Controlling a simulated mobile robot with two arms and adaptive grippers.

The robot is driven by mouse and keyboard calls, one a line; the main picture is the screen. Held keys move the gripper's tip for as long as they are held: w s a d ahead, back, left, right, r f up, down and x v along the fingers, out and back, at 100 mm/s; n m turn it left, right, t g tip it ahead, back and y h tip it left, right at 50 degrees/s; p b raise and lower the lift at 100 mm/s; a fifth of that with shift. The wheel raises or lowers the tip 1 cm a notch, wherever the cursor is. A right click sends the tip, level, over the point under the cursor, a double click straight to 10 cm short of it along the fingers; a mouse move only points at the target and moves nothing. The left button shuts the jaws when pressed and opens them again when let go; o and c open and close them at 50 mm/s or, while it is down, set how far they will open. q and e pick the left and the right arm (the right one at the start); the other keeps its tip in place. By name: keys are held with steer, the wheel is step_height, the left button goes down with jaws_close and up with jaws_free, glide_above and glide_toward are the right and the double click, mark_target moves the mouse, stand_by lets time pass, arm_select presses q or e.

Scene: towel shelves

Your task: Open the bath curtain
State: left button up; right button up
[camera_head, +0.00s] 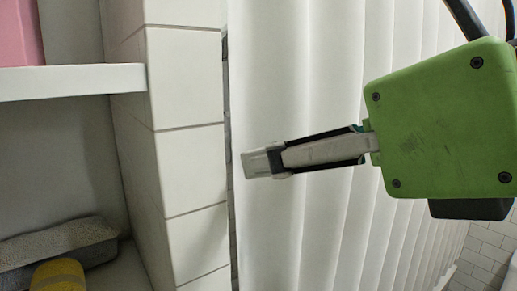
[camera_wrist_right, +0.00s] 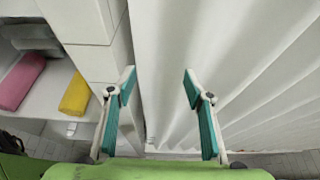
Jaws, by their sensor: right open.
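The bath curtain (camera_head: 300,60) is white with long vertical folds. It hangs beside a tiled wall, and its left edge runs along a narrow dark gap at that wall. My right gripper (camera_head: 258,163) reaches in from the right, in front of the curtain near this edge. In the right wrist view the gripper (camera_wrist_right: 159,84) is open, its two teal-padded fingers well apart. The curtain (camera_wrist_right: 170,40) shows between and beyond them, and the left finger overlaps the tiled wall. I cannot tell whether either finger touches the cloth. My left gripper is not in view.
The white tiled wall (camera_head: 185,100) stands left of the curtain. Left of it are shelves (camera_head: 75,82) with a pink towel (camera_head: 18,35), a grey towel (camera_head: 60,240) and a yellow towel (camera_head: 58,274). More tiles (camera_head: 490,245) show at lower right.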

steer(key=p+x, duration=0.1)
steer(key=x, duration=0.6)
steer(key=shift+p, duration=0.35)
jaws_close()
steer(key=shift+d, duration=0.1)
